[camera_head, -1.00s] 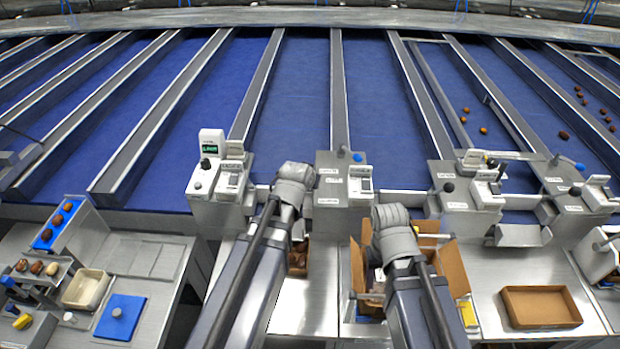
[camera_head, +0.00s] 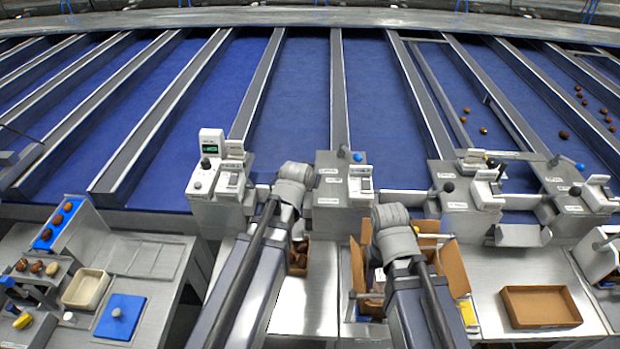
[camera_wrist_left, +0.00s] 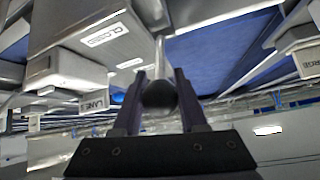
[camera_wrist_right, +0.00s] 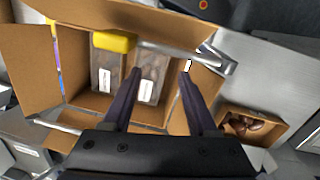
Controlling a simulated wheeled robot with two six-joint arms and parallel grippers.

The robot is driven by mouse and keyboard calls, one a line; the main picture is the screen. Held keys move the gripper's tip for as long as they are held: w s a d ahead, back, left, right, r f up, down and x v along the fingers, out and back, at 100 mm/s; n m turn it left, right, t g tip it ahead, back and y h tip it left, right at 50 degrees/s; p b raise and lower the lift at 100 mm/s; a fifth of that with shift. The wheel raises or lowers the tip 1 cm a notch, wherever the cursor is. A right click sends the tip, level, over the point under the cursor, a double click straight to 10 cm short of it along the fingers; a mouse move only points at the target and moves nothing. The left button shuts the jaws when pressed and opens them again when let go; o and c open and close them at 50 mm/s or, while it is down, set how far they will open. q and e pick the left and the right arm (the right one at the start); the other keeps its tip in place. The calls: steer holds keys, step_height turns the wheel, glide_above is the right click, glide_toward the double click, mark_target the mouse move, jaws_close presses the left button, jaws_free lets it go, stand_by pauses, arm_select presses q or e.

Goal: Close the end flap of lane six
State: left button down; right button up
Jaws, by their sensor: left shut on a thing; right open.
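My left gripper (camera_wrist_left: 160,82) is shut on a black ball knob (camera_wrist_left: 160,95) at the end of a pale lever rod. A grey control housing (camera_wrist_left: 85,40) with a "CLOSED" label and a "LANE" plate stands beside it. In the head view my left wrist hides this gripper and the knob. I cannot make out the lane number or the flap this lever works. My right gripper (camera_wrist_right: 160,80) is open and empty above an open cardboard box (camera_wrist_right: 78,15), which holds clear packs (camera_wrist_right: 148,75) and a yellow object (camera_wrist_right: 113,41).
Blue belt lanes (camera_head: 302,90) with metal dividers run away at the back. More control boxes (camera_head: 343,190) line their near ends. An empty brown tray (camera_head: 540,305) sits on the right bench. A blue pad (camera_head: 120,316) and cream tray (camera_head: 86,288) lie at left.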

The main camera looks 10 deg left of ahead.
arm_select(q)
steer(key=c, duration=0.8)
jaws_free()
steer(key=shift+r, duration=0.1)
steer(key=shift+c, duration=0.2)
steer(key=o, duration=0.3)
steer(key=shift+s+d+r, duration=0.1)
steer(key=shift+s, duration=0.05)
steer(key=shift+o, duration=0.4)
steer(key=p+v, duration=0.5)
steer(key=v, duration=0.2)
steer(key=shift+s+r, duration=0.15)
steer(key=shift+s, duration=0.1)
steer(key=shift+w, duration=0.1)
